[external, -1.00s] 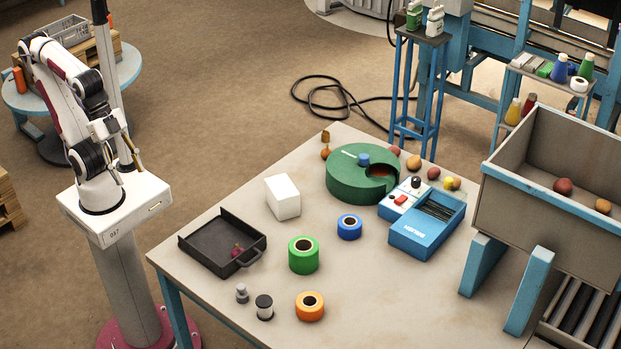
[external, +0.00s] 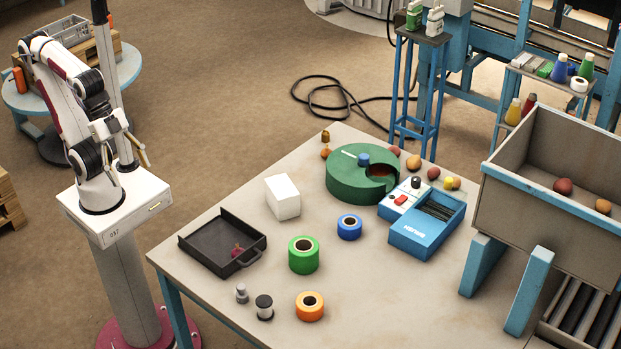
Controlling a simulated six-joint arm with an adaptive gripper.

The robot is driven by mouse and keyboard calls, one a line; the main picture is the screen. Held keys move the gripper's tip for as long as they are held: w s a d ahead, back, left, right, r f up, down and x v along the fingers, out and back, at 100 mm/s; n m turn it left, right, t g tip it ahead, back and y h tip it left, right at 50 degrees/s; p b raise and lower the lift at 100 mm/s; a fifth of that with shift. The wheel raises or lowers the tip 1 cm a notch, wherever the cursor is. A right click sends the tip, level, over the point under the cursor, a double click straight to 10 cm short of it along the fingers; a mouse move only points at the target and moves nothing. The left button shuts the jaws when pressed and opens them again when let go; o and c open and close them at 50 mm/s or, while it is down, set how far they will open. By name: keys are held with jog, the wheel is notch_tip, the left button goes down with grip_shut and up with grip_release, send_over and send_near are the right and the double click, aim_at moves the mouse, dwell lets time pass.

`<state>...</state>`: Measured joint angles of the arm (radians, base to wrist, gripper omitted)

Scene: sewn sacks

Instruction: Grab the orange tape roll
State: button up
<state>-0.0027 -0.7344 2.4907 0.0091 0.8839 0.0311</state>
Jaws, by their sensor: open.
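The orange tape roll (external: 310,307) lies flat on the table near its front edge, with its dark core facing up. My gripper (external: 132,160) is above my base at the left, off the table and well away from the roll. Its fingers are apart, and nothing shows between them. The roll is fully visible.
A green tape roll (external: 303,256) and a blue tape roll (external: 349,227) stand behind the orange one. A black spool (external: 264,308) and a small grey piece (external: 242,293) are to its left. A black tray (external: 206,257) lies farther left. The table right of the roll is clear.

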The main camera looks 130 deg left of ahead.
jog(key=w+a+r+m+t+y, duration=0.1)
jog(key=w+a+r+m, duration=0.15)
jog(key=w+m, duration=0.55)
jog(key=w+a+r+m+t, duration=0.1)
jog(key=w+a+m+t, duration=0.15)
jog(key=w, duration=0.95)
jog(key=w+a+r+m+t+y, duration=0.1)
jog(key=w+a+m, duration=0.2)
jog(key=w+m, duration=0.55)
jog(key=w+f+m+t+h, duration=0.1)
jog(key=w+f+m, duration=0.4)
jog(key=w+m, duration=0.4)
jog(key=w+f+m+t+h, duration=0.2)
jog(key=w+f+m, duration=0.4)
jog(key=w, duration=0.8)
jog(key=shift+w+a+m+h, duration=0.25)
jog(key=shift+w+m+h, duration=0.05)
jog(key=shift+m, duration=1.1)
jog(key=shift+f, duration=0.1)
send_near(307, 299)
jog(key=x, duration=0.4)
jog(key=shift+w+f, duration=0.15)
jog(key=shift+w, duration=0.1)
jog(key=shift+x, duration=0.75)
jog(key=shift+w, duration=0.1)
